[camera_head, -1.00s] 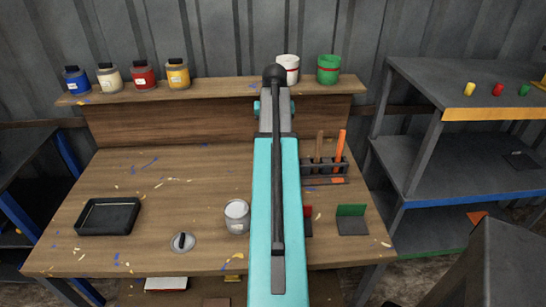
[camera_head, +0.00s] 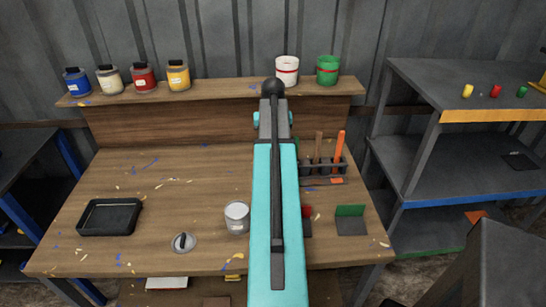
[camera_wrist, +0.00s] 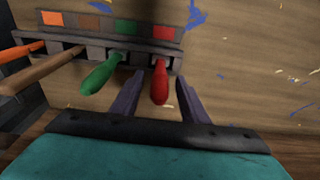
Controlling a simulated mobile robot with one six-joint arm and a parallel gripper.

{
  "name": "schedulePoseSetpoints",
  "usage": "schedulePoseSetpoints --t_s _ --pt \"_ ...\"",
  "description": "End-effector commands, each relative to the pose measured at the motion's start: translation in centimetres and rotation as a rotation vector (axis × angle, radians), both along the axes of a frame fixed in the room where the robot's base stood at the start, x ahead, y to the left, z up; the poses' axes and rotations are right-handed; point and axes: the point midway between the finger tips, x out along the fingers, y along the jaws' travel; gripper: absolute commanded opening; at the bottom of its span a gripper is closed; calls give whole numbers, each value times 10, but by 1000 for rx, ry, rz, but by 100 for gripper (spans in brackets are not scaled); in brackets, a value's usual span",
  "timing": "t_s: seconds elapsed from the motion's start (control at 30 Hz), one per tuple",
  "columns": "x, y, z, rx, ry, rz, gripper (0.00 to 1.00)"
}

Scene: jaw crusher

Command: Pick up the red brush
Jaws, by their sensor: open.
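The red brush (camera_wrist: 160,84) stands in the last slot of a dark rack (camera_wrist: 180,66), by the red square, in the wrist view. Its handle points toward the camera. My gripper (camera_wrist: 159,79) is open, with one finger on each side of the red handle in the picture; I cannot tell whether either touches it. In the head view, my turquoise arm hides the red brush and the gripper. The rack (camera_head: 338,171) partly shows right of my arm.
A green brush (camera_wrist: 103,74) stands just left of my left finger. Brown (camera_wrist: 45,72) and orange (camera_wrist: 22,51) handles are further left. A grey can (camera_head: 237,218), a round lid (camera_head: 183,243) and a black tray (camera_head: 110,218) sit on the wooden table (camera_head: 160,190).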

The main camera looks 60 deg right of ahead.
Motion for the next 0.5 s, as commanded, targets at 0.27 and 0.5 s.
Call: schedulePoseSetpoints --t_s 0.27,0.5 --pt "1 -1 -20 0 0 1 41" --pt "2 -2 -22 -1 0 1 41"
